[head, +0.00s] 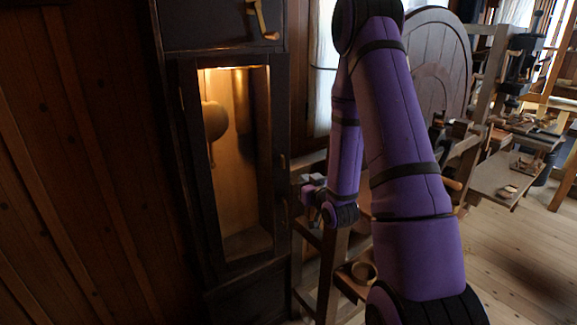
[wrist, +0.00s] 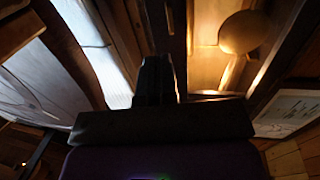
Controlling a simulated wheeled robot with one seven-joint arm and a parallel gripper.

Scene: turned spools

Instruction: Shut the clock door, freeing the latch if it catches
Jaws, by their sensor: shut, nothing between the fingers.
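The tall dark clock case (head: 244,290) stands left of centre in the head view. Its dark-framed clock door (head: 279,120) surrounds a lit interior with a round pendulum bob (head: 214,120). I cannot tell how far the door stands from the case. Small brass fittings (head: 283,161) show on the door's right side; which one is the latch is unclear. My gripper (head: 304,187) is just right of that side, with no clear contact visible. In the wrist view its dark fingers (wrist: 155,72) are together and empty, beside the lit opening with the bob (wrist: 243,32).
A dark upper box with a brass handle (head: 264,20) sits above the lit opening. A wooden stand (head: 330,262) is below my gripper. A large round wooden disc (head: 438,60) and a cluttered bench (head: 505,175) are at the right. Bare floor (head: 500,255) shows at lower right.

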